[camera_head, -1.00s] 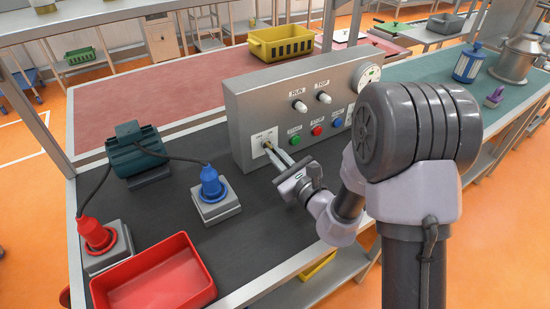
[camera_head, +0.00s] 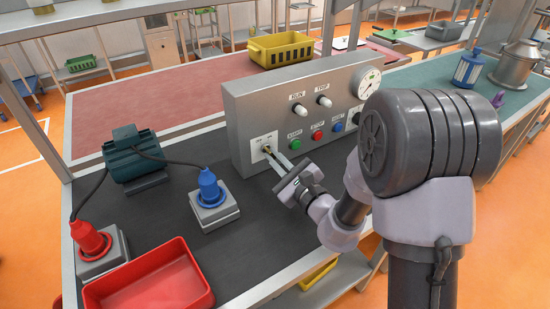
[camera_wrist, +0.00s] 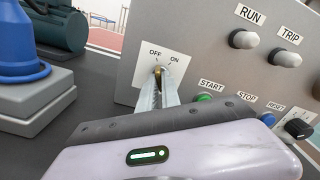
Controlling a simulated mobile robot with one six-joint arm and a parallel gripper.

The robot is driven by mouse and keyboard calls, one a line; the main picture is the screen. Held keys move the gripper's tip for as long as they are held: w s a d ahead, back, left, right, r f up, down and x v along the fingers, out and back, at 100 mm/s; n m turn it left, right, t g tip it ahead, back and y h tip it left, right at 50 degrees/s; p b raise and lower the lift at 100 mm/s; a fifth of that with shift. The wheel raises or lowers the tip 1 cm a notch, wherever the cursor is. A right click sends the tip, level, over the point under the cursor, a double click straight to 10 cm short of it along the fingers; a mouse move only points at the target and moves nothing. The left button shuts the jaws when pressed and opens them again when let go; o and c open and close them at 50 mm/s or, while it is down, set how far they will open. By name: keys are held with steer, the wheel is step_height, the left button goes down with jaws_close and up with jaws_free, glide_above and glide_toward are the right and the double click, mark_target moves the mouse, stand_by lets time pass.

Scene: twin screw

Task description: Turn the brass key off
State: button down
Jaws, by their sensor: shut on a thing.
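The brass key (camera_wrist: 158,73) sits in a white plate (camera_wrist: 176,62) marked OFF on the left and ON on the right, low on the left of the grey control panel. In the wrist view its visible part stands about upright between the two marks. My gripper (camera_wrist: 158,82) is shut on the key, and its fingers hide most of it. In the head view my gripper (camera_head: 270,154) reaches the white plate (camera_head: 262,141) from the front right, and the key is small there.
The grey control panel (camera_head: 245,112) carries lamps RUN and TRIP and START, STOP and RESET buttons. The green START button (camera_wrist: 204,98) is close right of my fingers. A blue plug (camera_head: 209,186), a motor (camera_head: 133,157) and a red tray (camera_head: 150,285) stand to the left.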

steer(key=c, duration=1.6)
jaws_free()
steer(key=shift+o, duration=0.2)
steer(key=v, duration=0.6)
steer(key=shift+d+p, duration=0.15)
steer(key=shift+p, duration=0.15)
steer(key=p+v, duration=1.1)
steer(key=p, duration=0.2)
steer(key=shift+r+p, duration=0.15)
steer(key=shift+p, duration=0.15)
steer(key=shift+s, duration=0.2)
